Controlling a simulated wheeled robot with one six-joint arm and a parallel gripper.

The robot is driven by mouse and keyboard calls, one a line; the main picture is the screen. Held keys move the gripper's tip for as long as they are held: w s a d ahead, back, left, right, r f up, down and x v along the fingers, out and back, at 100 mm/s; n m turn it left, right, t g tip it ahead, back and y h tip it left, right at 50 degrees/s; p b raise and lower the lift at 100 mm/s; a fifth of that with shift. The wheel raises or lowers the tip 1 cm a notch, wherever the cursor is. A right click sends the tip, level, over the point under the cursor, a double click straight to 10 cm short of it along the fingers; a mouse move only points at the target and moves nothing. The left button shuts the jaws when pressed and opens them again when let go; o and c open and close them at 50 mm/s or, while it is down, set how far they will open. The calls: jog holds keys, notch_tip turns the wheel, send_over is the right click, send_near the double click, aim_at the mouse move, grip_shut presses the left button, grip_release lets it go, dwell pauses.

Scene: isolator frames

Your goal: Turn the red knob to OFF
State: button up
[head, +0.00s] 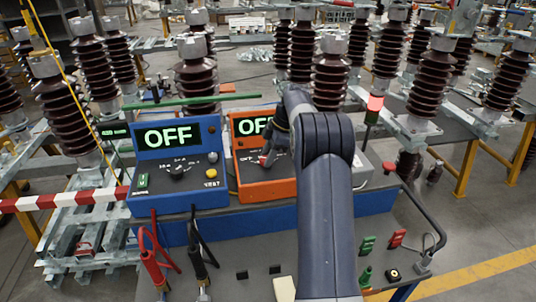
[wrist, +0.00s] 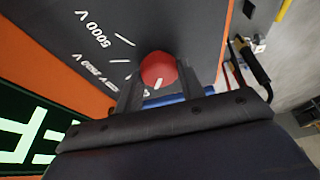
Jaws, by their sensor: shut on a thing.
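The red knob (wrist: 157,68) sits on the dark panel of the orange tester (head: 264,190). In the wrist view my gripper (wrist: 158,76) has one finger on each side of the knob, shut on it. A white mark on the knob points towards my gripper's palm. Printed voltage marks, among them "5000 V", lie around the knob. In the head view my gripper (head: 268,158) reaches down to the orange tester's panel, and my arm hides the knob's setting.
A blue tester (head: 180,155) with a black knob and an "OFF" display stands left of the orange one. Test leads (head: 155,268) hang at the bench's front. A green rod (head: 195,101) lies behind the testers. Brown insulators (head: 195,75) stand behind the bench.

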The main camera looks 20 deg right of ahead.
dwell(0.3)
jog(key=o, duration=1)
jog(key=v, duration=1)
jog(key=shift+r, duration=0.4)
jog(key=shift+f, duration=0.1)
jog(key=x, duration=1)
jog(key=shift+f, duration=0.35)
